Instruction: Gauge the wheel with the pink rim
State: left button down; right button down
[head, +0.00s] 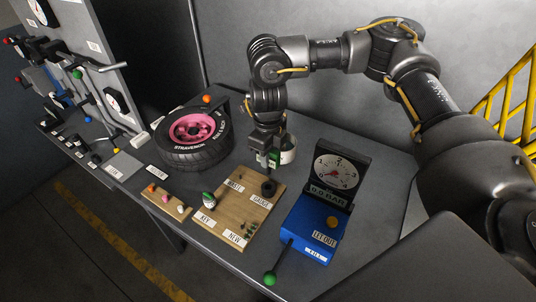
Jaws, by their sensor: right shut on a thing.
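The wheel with the pink rim (193,128) lies flat on the grey bench, its black tyre lettered in white. An orange knob shows at its far edge. My right gripper (268,166) points down over the far right part of a wooden board (222,219), to the right of the wheel and apart from it. It is shut on a small dark thing, likely the gauge (268,187), at the place labelled GAUGE; the fingers partly hide it. My left gripper is not in view.
The board also has WASTE, KEY and NEW labels and a small green-topped pot (209,200). A blue unit (310,226) with a dial stands at right, its green-knobbed lever toward the front. A small tray (166,201) holds coloured caps.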

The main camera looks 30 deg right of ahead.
jog(key=shift+p, duration=0.4)
dwell(1.2)
jog(key=shift+f+b, duration=3.65)
jog(key=shift+f, duration=1.45)
jog(key=c, duration=1.2)
grip_release()
jog(key=shift+o, duration=0.2)
jog(key=shift+r, duration=0.1)
notch_tip(320, 180, up, 11)
jog(key=shift+f+b, duration=0.1)
jog(key=shift+b, duration=0.6)
jog(key=shift+f, duration=0.1)
